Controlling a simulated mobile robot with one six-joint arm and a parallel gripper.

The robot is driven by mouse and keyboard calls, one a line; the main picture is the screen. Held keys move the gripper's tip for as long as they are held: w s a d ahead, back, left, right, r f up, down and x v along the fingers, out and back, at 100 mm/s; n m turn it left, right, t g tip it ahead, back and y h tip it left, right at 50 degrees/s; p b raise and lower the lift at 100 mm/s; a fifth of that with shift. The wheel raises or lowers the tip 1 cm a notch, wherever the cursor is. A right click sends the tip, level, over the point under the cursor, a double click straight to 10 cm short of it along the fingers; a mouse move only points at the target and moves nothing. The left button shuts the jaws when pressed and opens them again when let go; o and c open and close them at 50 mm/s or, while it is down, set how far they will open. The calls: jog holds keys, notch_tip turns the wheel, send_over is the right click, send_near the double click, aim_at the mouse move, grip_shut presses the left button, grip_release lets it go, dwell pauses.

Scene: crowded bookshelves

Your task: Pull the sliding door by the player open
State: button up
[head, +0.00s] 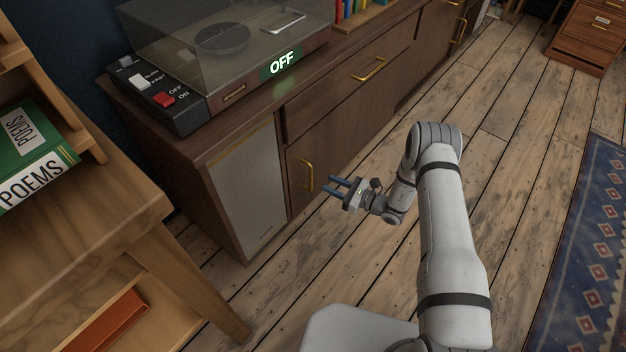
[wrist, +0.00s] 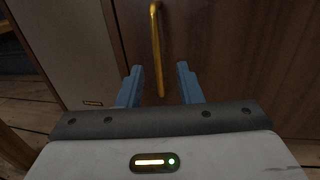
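The player (head: 222,45) sits under a clear cover on top of a dark wood cabinet, with a lit OFF sign on its front. Below it is a brown door (head: 334,160) with an upright brass handle (head: 308,176) near its left edge. My gripper (head: 337,185) is in front of this door, fingers pointing at it, apart from the handle.
A pale speaker-like panel (head: 246,190) is left of the door. A drawer (head: 350,84) with a brass handle is above it. A wooden shelf (head: 95,190) with a green POEMS book (head: 35,155) stands at the left. The plank floor before the cabinet is clear. A blue rug (head: 590,250) lies at the right.

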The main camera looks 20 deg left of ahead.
jog(key=w+a+b, duration=0.1)
jog(key=a, duration=0.5)
jog(key=shift+a, duration=0.2)
jog(key=shift+w+r, duration=0.1)
grip_shut()
